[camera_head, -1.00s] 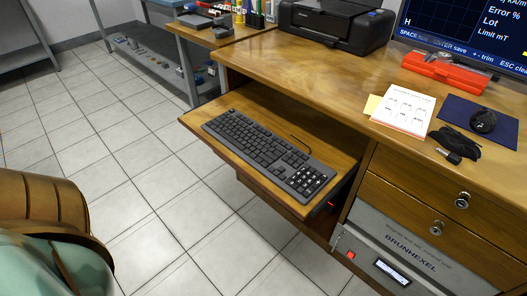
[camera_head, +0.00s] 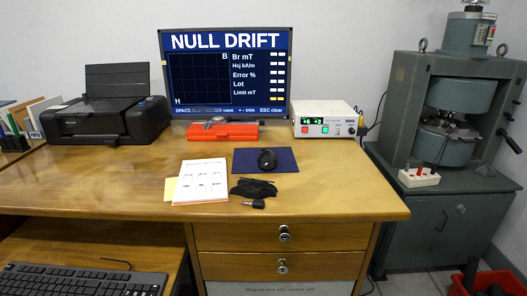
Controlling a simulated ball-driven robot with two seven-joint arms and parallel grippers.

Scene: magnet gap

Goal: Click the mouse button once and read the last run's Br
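The value fields beside these labels show short dashes, and the lowest ones are yellowish. The plot area on the screen's left is an empty grid. Neither of my grippers is in view.
A black cable or cloth bundle (camera_head: 254,188) and a key-like item lie before the pad, with a printed sheet (camera_head: 202,181) to the left. A red case (camera_head: 223,132), a meter box (camera_head: 325,120) and a printer (camera_head: 103,118) stand behind. The keyboard (camera_head: 82,280) is lower left.

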